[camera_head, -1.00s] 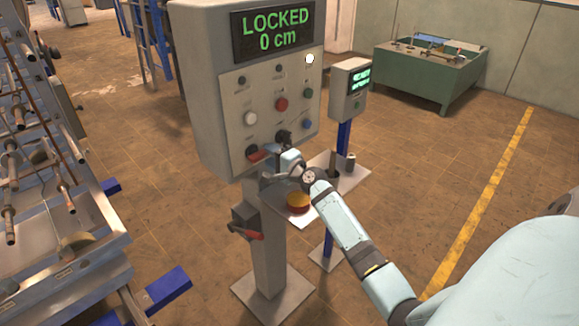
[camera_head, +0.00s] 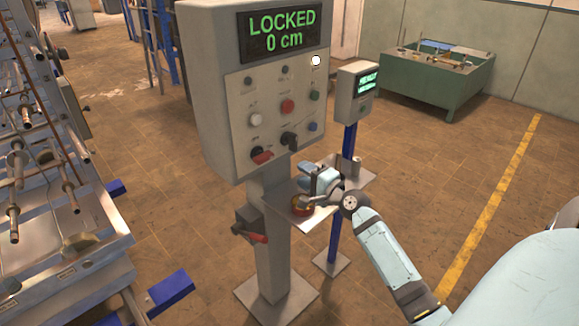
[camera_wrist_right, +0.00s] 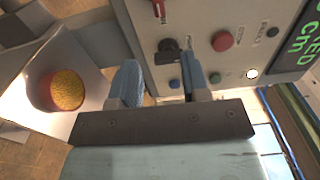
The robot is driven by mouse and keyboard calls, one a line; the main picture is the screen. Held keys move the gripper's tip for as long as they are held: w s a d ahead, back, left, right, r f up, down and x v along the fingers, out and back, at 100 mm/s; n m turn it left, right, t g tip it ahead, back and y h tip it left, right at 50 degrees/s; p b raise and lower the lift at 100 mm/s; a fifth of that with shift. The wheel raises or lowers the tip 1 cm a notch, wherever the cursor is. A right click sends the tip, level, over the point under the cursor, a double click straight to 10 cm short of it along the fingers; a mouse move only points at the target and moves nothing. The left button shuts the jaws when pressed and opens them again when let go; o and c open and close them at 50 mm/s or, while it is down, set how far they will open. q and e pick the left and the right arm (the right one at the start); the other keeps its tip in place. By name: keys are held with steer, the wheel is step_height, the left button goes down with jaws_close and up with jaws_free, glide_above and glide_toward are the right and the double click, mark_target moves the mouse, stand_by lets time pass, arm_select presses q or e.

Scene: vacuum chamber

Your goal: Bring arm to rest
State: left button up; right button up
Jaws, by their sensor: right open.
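My right arm reaches in from the lower right in the head view. Its gripper (camera_head: 318,190) is in front of the control box (camera_head: 220,110), below the panel and over the small shelf. In the right wrist view the two fingers of this gripper (camera_wrist_right: 163,85) stand apart with nothing between them. The panel's dark switch (camera_wrist_right: 168,48) shows beyond the fingers. The box's display (camera_head: 279,32) reads "LOCKED 0 cm" in green. A red and yellow round object (camera_head: 302,205) sits on the shelf (camera_head: 308,222) next to the gripper. My left gripper is not in view.
A red-handled switch (camera_head: 250,236) is on the box's post. A second, smaller display post (camera_head: 352,95) stands just behind on the right. A metal rack (camera_head: 75,210) fills the left side. A green tank (camera_head: 440,85) stands at the back right. The floor at right is open.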

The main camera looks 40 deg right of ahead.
steer(key=s+a+f+n+g+y+p, duration=0.1)
steer(key=s+a+f+n+g, duration=0.1)
steer(key=s+a+f+n, duration=0.4)
steer(key=s+a+f+n+g+p, duration=0.15)
steer(key=s+a+f+n, duration=0.3)
steer(key=a+f, duration=0.45)
steer(key=s+a+f+n+g+y, duration=0.1)
steer(key=s+a+f+n+g, duration=0.2)
steer(key=s+a+n, duration=0.6)
steer(key=s+a+f, duration=0.2)
steer(key=s+a, duration=0.1)
steer(key=s, duration=0.2)
steer(key=shift+a+f+n, duration=0.3)
steer(key=shift+a+n, duration=0.05)
steer(key=shift+g, duration=0.25)
